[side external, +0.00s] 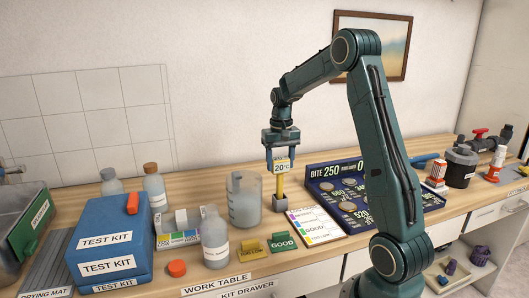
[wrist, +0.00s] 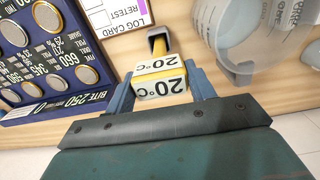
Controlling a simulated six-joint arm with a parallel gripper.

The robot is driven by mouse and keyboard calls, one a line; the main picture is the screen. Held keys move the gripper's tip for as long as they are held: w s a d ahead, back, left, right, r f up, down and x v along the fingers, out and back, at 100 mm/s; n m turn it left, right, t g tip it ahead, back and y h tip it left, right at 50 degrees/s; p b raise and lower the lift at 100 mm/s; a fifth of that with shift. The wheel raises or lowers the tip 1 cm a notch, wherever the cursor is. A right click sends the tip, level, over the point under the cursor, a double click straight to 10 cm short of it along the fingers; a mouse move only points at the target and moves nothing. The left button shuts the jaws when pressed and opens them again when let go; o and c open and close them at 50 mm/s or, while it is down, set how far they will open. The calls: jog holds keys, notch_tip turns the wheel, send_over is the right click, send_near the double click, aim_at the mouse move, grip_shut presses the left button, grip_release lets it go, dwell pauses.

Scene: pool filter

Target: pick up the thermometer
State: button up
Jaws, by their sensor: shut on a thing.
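The thermometer (side external: 281,167) has a pale block marked 20°C on top of a yellow stem. It stands upright with its lower end at a small grey holder (side external: 280,203) on the table. My gripper (side external: 281,157) is above it, pointing down, with its two blue fingers on either side of the block. In the wrist view the block of the thermometer (wrist: 159,80) sits between the fingers of my gripper (wrist: 160,92), shut on it. The stem runs to the grey holder (wrist: 157,40), and I cannot tell whether it is seated in it.
A clear beaker (side external: 244,200) stands close left of the thermometer. A dark board with round coins (side external: 375,197) lies to the right, and a log card (side external: 316,225) in front. A blue test kit box (side external: 110,240) and bottles stand further left.

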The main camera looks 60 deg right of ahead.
notch_tip(320, 180, up, 18)
dwell(0.7)
jog(key=shift+w, duration=0.1)
dwell(0.4)
jog(key=w+a+r, duration=0.1)
jog(key=w+a, duration=0.6)
jog(key=a, duration=0.3)
jog(key=shift+a, duration=0.15)
jog(key=shift+f, duration=0.15)
notch_tip(320, 180, down, 16)
jog(key=shift+f, duration=0.25)
dwell(1.7)
dwell(2.1)
